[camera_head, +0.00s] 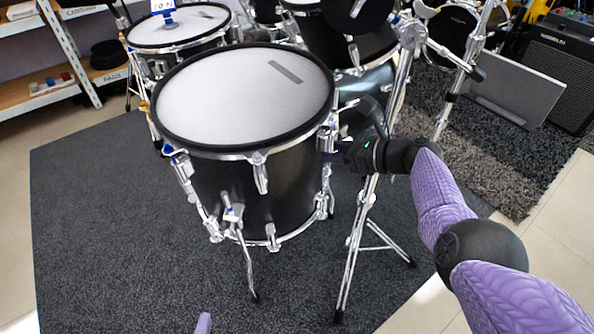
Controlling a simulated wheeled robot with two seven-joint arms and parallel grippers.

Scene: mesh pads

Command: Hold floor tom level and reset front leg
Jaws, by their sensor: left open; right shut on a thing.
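The floor tom (245,100) is a black drum with a white head and chrome hardware, in the middle of the view. Its front leg (246,258) is a bent chrome rod below a bracket (233,213), with its foot at the dark carpet. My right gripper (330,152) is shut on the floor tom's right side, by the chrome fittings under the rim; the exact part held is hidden. Of my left gripper (203,323), only a purple tip shows at the bottom edge, apart from the drum and open.
A chrome stand (362,225) stands close to the drum's right, beside my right gripper. Another drum (178,25) is behind it. An amplifier (555,75) and shelves (40,90) are further back. The carpet (110,235) is clear at left and front.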

